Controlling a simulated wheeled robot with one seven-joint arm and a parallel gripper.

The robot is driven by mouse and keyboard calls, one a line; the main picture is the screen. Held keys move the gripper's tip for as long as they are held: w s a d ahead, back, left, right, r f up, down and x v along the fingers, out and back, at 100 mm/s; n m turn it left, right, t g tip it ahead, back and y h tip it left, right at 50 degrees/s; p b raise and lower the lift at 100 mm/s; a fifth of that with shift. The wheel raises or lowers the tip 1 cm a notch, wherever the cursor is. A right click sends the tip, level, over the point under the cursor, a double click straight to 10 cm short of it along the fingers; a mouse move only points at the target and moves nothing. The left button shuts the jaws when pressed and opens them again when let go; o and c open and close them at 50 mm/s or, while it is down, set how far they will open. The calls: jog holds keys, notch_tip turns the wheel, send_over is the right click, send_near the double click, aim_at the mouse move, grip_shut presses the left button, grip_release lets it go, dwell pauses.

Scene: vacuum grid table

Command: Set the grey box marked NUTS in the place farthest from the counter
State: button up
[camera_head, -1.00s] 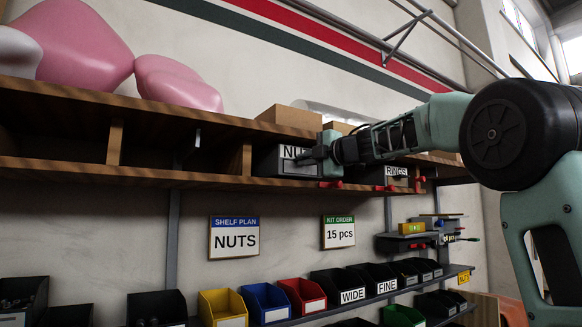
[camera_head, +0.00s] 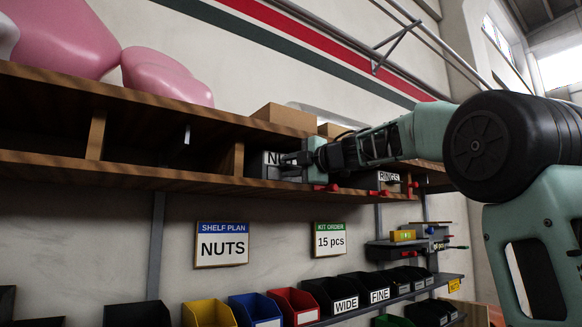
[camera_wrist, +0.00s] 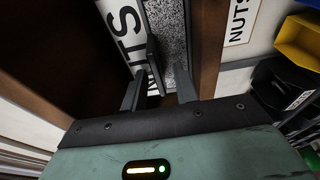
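The grey box marked NUTS (camera_head: 270,168) sits in the wooden shelf (camera_head: 130,172), just right of an upright divider (camera_head: 238,160). Its white label faces out, partly covered by my gripper (camera_head: 292,159). In the wrist view the NUTS label (camera_wrist: 125,30) and the speckled grey front (camera_wrist: 173,40) are close ahead. A thin dark bar (camera_wrist: 153,55), like a handle, stands out from the front. My gripper (camera_wrist: 160,92) shows two fingers spread apart, at either side of the bar's end; a gap shows beside the bar. The back of the box is hidden.
Dark, empty-looking compartments (camera_head: 150,145) lie left of the divider. A RINGS box (camera_head: 388,178) is on the right. Cardboard boxes (camera_head: 285,117) and pink shapes (camera_head: 165,77) rest on top. Signs reading NUTS (camera_head: 222,245) and 15 pcs (camera_head: 330,240) hang below, above coloured bins (camera_head: 255,310).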

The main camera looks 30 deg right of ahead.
jog(key=shift+r, duration=0.1)
jog(key=b+v, duration=0.4)
jog(key=v, duration=0.8)
